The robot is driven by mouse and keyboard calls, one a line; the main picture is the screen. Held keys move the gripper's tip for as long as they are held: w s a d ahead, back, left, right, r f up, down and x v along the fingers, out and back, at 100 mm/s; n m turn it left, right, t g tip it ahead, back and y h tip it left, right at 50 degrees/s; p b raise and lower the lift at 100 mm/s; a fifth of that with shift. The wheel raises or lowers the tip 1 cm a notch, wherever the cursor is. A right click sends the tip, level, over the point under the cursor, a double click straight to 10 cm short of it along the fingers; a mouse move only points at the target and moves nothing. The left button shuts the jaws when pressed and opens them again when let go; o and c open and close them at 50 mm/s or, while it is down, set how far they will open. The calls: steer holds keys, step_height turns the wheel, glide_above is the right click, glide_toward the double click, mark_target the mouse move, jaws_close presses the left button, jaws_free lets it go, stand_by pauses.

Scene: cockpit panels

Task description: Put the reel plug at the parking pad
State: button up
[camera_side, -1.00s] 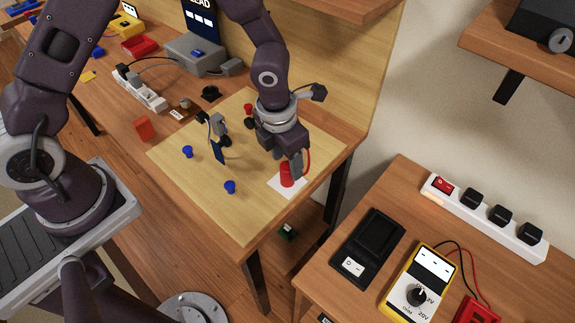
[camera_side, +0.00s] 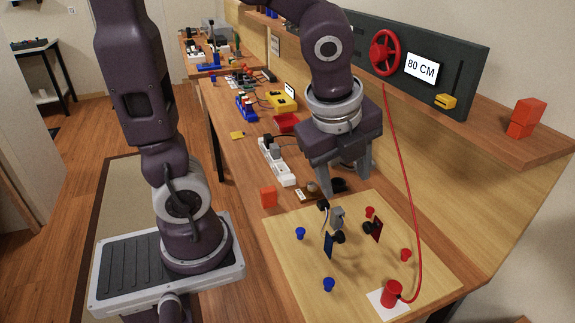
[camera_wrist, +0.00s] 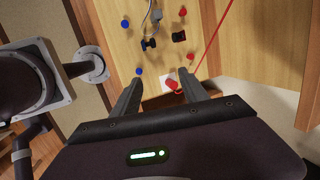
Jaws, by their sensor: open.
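The red reel plug (camera_side: 392,293) stands on the white parking pad (camera_side: 376,302) at the near right corner of the light wooden board. It looks upright, and a red cord runs from it up to the red reel (camera_side: 385,52). In the wrist view the plug (camera_wrist: 172,85) is on the pad (camera_wrist: 165,76), seen between my fingers but farther off. My gripper (camera_side: 351,183) is open and empty, raised and apart from the plug, above the far side of the board.
The board (camera_side: 280,220) carries blue pegs (camera_side: 328,284), red pegs (camera_side: 405,254) and a small grey device (camera_side: 337,217) with dark panels. A white power strip (camera_side: 276,160) lies behind. A shelf holds the reel panel, reading 80 CM, and orange blocks (camera_side: 524,117). The red cord (camera_side: 411,190) hangs at the right.

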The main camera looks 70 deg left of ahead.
steer(key=s+a+r+n+t+h, duration=0.1)
steer(key=s+r+n, duration=0.3)
steer(key=s+n, duration=0.6)
steer(key=n+t, duration=0.1)
steer(key=n, duration=0.7)
steer(key=shift+s+h, duration=0.3)
steer(key=shift+h, duration=0.1)
steer(key=shift+o, duration=0.3)
steer(key=shift+a+r, duration=0.1)
